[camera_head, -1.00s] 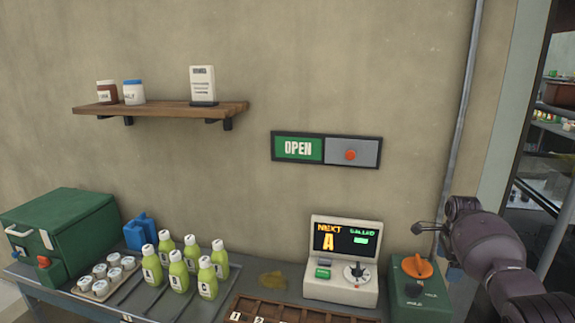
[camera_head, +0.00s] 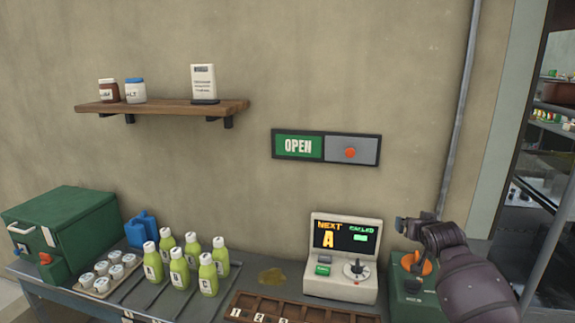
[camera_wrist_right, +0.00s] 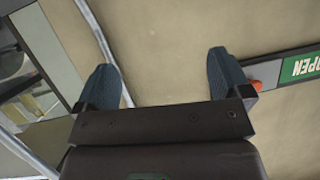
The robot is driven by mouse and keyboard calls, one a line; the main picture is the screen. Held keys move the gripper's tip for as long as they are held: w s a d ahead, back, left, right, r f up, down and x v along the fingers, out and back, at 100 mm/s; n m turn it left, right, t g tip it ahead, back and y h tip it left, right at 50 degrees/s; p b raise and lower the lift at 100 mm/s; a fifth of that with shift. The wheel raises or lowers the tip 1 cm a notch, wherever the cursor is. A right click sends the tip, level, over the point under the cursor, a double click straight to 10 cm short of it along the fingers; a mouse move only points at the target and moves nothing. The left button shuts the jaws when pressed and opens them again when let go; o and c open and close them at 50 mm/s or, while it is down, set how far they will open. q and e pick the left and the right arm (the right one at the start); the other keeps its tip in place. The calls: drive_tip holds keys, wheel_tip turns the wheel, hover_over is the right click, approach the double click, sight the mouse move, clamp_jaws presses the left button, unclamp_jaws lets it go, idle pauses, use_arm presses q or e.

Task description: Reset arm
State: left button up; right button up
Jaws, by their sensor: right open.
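My right gripper (camera_head: 416,226) is at the right of the head view, in front of the green box with the orange knob (camera_head: 421,263), and partly hides it. In the right wrist view the gripper (camera_wrist_right: 168,85) has its two dark fingers wide apart with only bare wall between them, so it is open and empty. My left gripper is in neither view.
The table holds a console (camera_head: 343,262) reading NEXT A, several green bottles (camera_head: 179,270), a wooden slotted tray (camera_head: 290,308) and a green machine (camera_head: 65,225). An OPEN sign (camera_head: 299,146) and a shelf (camera_head: 165,107) are on the wall. A pipe (camera_head: 458,110) runs up at right.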

drive_tip(key=s+a+f+n+t+y, duration=0.1)
drive_tip(key=s+a+f+n, duration=0.25)
drive_tip(key=s+f, duration=0.45)
drive_tip(key=s+a+f+n+t+y, duration=0.15)
drive_tip(key=s+a+f, duration=0.25)
drive_tip(key=s, duration=0.8)
drive_tip(key=s+f+g, duration=0.1)
drive_tip(key=s+f, duration=0.4)
drive_tip(key=s, duration=0.3)
drive_tip(key=s+f+m+g+h+b, duration=0.1)
drive_tip(key=s+f+g, duration=0.1)
drive_tip(key=s+f, duration=0.3)
drive_tip(key=s+f+g+b, duration=0.1)
drive_tip(key=s+f, duration=0.4)
drive_tip(key=s, duration=0.7)
drive_tip(key=shift+a+f+m, duration=0.3)
drive_tip(key=shift+a, duration=0.05)
drive_tip(key=shift+s+g, duration=0.1)
drive_tip(key=shift+g, duration=0.15)
